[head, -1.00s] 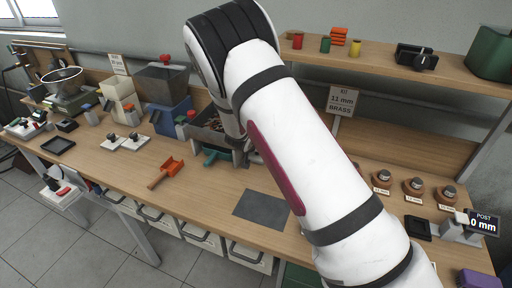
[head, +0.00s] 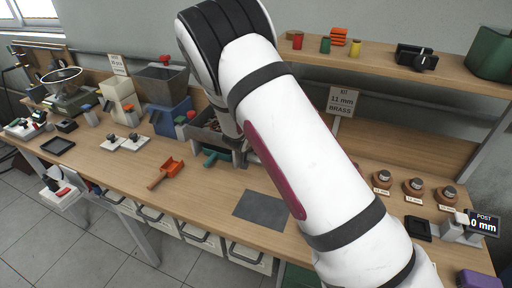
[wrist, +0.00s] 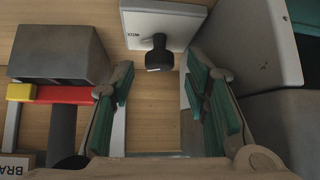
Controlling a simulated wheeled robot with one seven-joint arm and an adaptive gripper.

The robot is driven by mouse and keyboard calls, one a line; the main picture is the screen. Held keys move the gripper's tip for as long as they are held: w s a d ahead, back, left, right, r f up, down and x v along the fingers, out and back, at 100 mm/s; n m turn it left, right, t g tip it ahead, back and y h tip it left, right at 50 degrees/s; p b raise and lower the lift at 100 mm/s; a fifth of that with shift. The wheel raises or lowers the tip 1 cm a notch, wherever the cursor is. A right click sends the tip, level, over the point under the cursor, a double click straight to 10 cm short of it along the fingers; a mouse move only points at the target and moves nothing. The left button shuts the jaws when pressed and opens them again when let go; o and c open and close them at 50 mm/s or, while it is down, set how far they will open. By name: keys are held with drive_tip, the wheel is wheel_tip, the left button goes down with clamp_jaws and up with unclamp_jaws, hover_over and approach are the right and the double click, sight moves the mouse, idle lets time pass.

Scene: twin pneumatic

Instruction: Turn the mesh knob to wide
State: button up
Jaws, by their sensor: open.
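A black knob (wrist: 158,55) with a pale pointer mark stands on a white plate (wrist: 160,22) at the top middle of the wrist view. Small dark lettering, seemingly "WIDE" upside down, is on the plate left of the knob. My gripper (wrist: 163,92) is open, with a teal-padded finger on each side. The knob shows beyond and between the fingers, and nothing is held. In the head view my arm covers the gripper, and I cannot make out this knob there.
In the wrist view a grey housing (wrist: 60,50) with a red and yellow bar (wrist: 62,95) is left; a grey box (wrist: 245,40) is close right. In the head view an orange scoop (head: 167,173) and a dark mat (head: 261,210) lie on the bench.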

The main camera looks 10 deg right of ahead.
drive_tip(key=v, duration=1)
drive_tip(key=shift+o, duration=0.3)
drive_tip(key=shift+s+r, duration=0.15)
